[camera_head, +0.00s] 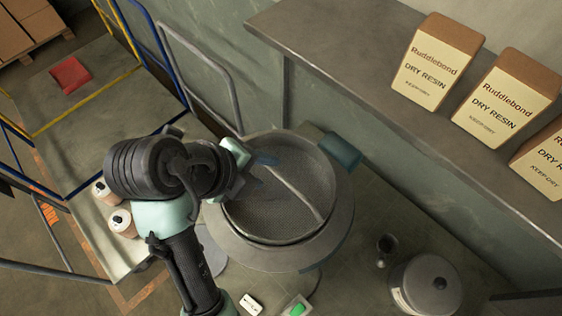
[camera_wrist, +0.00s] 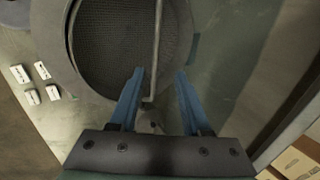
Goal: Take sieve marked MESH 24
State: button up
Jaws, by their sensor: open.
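A round sieve (camera_head: 265,205) with grey mesh and a metal rim sits in a wide grey round housing (camera_head: 340,225). A thin bar crosses over the mesh. No MESH 24 marking can be read on it. In the wrist view the sieve mesh (camera_wrist: 112,45) fills the upper middle, with the bar running down between my fingers. My gripper (camera_head: 257,170) is over the sieve's upper left part in the head view, partly hidden by my wrist. In the wrist view my gripper (camera_wrist: 160,88) is open, its two blue fingers apart around the bar's lower end. I cannot tell whether they touch it.
A teal block (camera_head: 340,150) is at the housing's upper right. A shelf (camera_head: 330,50) holds Ruddlebond dry resin packs (camera_head: 430,62). A lidded grey pot (camera_head: 425,287) and a dark cup (camera_head: 387,245) stand lower right. A railed cart (camera_head: 110,85) is left. Small white tags (camera_wrist: 41,70) lie nearby.

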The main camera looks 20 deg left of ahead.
aim_at(282, 177)
jog(key=b+x, duration=0.3)
jog(key=x, duration=0.2)
jog(key=shift+s+f, duration=0.1)
jog(key=shift+s, duration=0.1)
jog(key=shift+s+p+x, duration=0.15)
jog(key=shift+p+x, duration=0.65)
jog(key=shift+x, duration=0.95)
jog(key=shift+s+p+x, duration=0.1)
jog(key=shift+p+x, duration=0.7)
jog(key=shift+x, duration=0.95)
jog(key=shift+d+f, duration=0.1)
jog(key=shift+c, duration=0.3)
